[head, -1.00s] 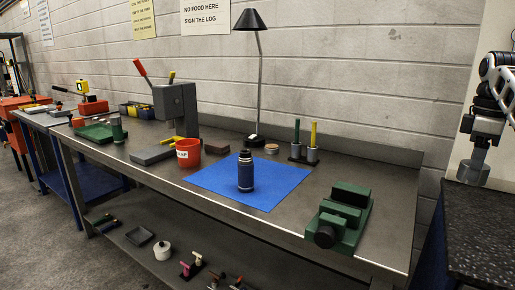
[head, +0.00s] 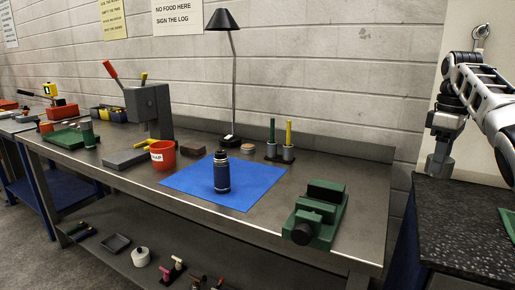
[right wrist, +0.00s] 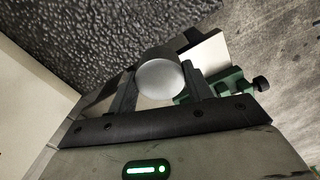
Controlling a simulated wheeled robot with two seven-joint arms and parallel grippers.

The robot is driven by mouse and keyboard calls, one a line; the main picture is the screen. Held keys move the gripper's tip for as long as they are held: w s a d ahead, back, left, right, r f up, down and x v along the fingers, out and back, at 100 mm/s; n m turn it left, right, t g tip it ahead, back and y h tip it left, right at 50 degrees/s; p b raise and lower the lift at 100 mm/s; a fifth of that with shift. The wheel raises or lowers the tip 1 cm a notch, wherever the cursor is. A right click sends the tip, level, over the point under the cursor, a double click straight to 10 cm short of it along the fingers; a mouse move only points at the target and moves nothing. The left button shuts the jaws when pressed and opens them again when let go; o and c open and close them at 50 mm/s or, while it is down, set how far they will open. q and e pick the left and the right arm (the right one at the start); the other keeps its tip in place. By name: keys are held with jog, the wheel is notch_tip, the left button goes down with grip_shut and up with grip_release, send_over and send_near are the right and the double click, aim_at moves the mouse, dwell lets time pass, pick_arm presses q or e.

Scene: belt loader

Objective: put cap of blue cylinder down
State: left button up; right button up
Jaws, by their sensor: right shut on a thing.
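The blue cylinder (head: 221,175), a dark blue bottle, stands upright on a blue mat (head: 259,190) on the steel workbench. Whether its top is bare is too small to tell. My right gripper (head: 436,172) is at the right, above or at a black speckled counter (head: 455,220), well away from the bottle. In the right wrist view the gripper (right wrist: 160,85) is shut on a round, pale grey thing (right wrist: 160,77), seen end-on. It may be the cap; its sides are mostly hidden. My left gripper is not in view.
A green vise (head: 317,215) sits at the bench's right end. The counter's visible top is largely clear.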

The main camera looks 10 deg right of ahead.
jog(key=shift+w+a+f+m, duration=0.1)
jog(key=shift+w+a+m, duration=0.15)
jog(key=shift+a, duration=0.3)
jog(key=shift+w+a+f+m, duration=0.15)
jog(key=shift+w+a, duration=0.2)
jog(key=shift+a, duration=0.2)
jog(key=shift+w+a+f, duration=0.15)
jog(key=shift+w+a, duration=0.05)
jog(key=shift+a, duration=0.15)
jog(key=shift+a, duration=0.1)
